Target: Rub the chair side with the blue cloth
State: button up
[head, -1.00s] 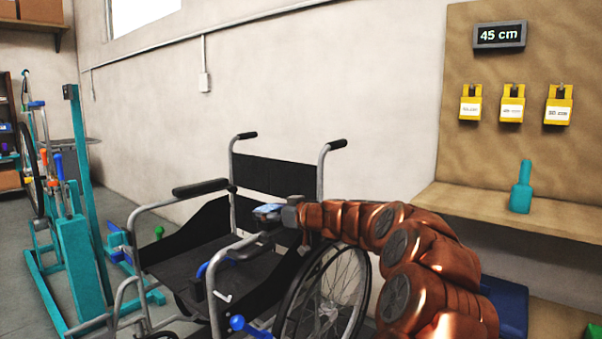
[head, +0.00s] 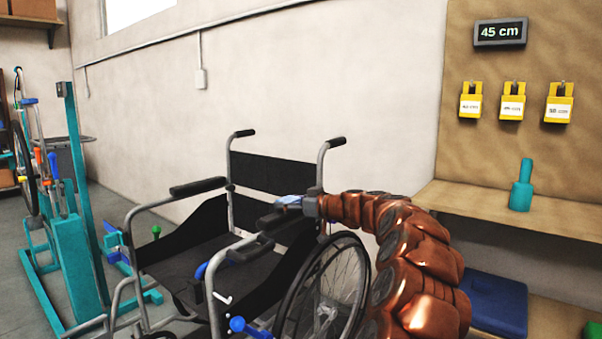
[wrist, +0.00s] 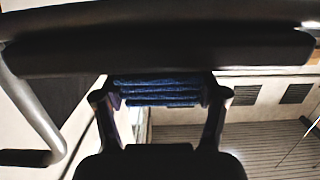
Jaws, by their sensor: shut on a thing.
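The wheelchair (head: 190,250) stands in the middle of the head view, with a black seat, black back and grey tubes. My gripper (head: 290,203) is above its near side, close to the near armrest (head: 250,249). It is shut on the folded blue cloth (head: 286,200). In the wrist view, the blue cloth (wrist: 160,93) lies in layers between the two fingers of my gripper (wrist: 160,100). A wide dark padded part of the chair spans the top of that view, close to the cloth; I cannot tell whether they touch.
A large wheel (head: 325,290) stands below my gripper. A wooden bench (head: 465,203) with a teal bottle-shaped thing (head: 521,187) is at right, with a blue cushion (head: 490,303) below. A teal stand (head: 75,240) is at left.

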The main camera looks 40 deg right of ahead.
jog(key=shift+w+d+p, duration=0.1)
jog(key=shift+w+d, duration=0.1)
jog(key=shift+d, duration=0.7)
jog(key=shift+w+d+p, duration=0.1)
jog(key=shift+w+d, duration=0.15)
jog(key=shift+d, duration=0.6)
jog(key=shift+w+d+p, duration=0.1)
jog(key=shift+w+d, duration=0.1)
jog(key=shift+d, duration=0.7)
jog(key=shift+r+p, duration=1.4)
jog(key=shift+r, duration=2.6)
